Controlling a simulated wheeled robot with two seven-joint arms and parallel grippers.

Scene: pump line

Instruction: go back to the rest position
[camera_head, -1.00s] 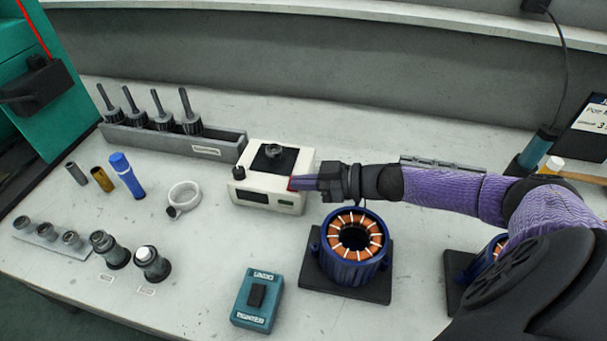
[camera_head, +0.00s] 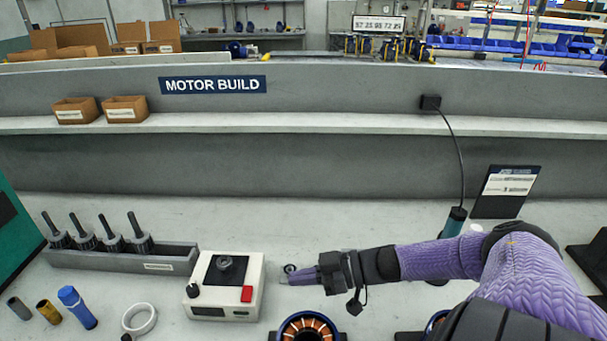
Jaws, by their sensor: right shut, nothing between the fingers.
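My right arm comes in from the right. Its gripper (camera_head: 296,276) is shut and empty, with the fingertips pointing left, just right of the white box (camera_head: 256,269). The box has a dark pad on top, a black knob and a red button. A gap of bare bench shows between fingertips and box. A small dark ring (camera_head: 290,268) shows at the fingertips; I cannot tell whether it touches them. Below the gripper is a blue stator with copper windings (camera_head: 308,326), cut off by the bottom edge. My left gripper is not in view.
A grey tray (camera_head: 100,259) holds several shafted rotors at left. A corded teal tool (camera_head: 454,222) and a sign stand (camera_head: 507,190) are at right. The bench behind the gripper is clear.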

